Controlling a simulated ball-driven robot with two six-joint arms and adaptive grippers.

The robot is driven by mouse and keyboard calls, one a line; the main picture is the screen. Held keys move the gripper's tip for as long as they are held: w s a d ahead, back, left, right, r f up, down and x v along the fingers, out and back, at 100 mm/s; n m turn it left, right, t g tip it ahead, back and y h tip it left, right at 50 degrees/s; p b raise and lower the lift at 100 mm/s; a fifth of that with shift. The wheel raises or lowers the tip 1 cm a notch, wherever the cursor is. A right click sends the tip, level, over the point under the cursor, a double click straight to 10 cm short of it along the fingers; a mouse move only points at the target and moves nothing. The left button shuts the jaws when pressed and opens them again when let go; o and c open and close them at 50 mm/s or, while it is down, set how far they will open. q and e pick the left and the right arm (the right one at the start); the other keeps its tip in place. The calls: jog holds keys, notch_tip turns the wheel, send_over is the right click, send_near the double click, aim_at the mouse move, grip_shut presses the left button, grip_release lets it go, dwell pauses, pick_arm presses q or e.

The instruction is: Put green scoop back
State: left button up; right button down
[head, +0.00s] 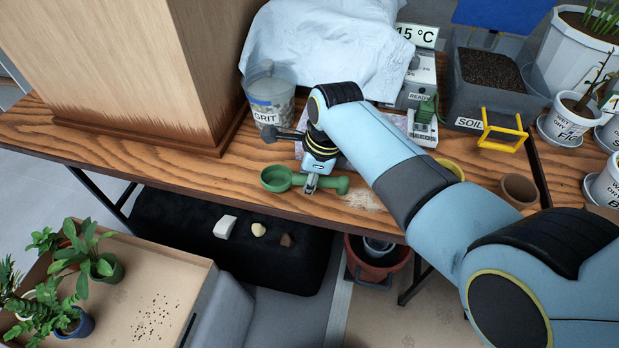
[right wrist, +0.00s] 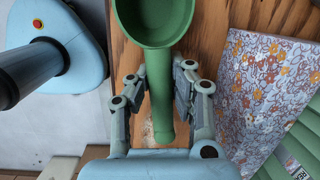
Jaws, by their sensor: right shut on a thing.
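The green scoop (head: 276,179) is at the front edge of the wooden table, its round bowl to the left and its handle to the right. My right gripper (head: 311,187) is shut on the scoop's handle from above. In the right wrist view, the scoop (right wrist: 158,95) has its handle between the two fingers and its bowl beyond them at the top. Whether the scoop touches the table is hard to tell. The grey soil bin (head: 492,72) has a yellow bracket (head: 503,130) on its front. My left gripper is in neither view.
A clear grit bucket (head: 270,97) and a large wooden box (head: 150,75) stand behind and left. A brown pot (head: 518,190) is near the right front edge. White planters (head: 568,119) stand far right. Below are a box of plants (head: 165,270) and a red bucket (head: 376,265).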

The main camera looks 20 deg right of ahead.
jog(key=shift+f+b, duration=0.4)
jog(key=shift+f, duration=0.3)
jog(key=c, duration=1.1)
grip_release()
jog(key=shift+c, duration=0.2)
jog(key=shift+r, duration=0.1)
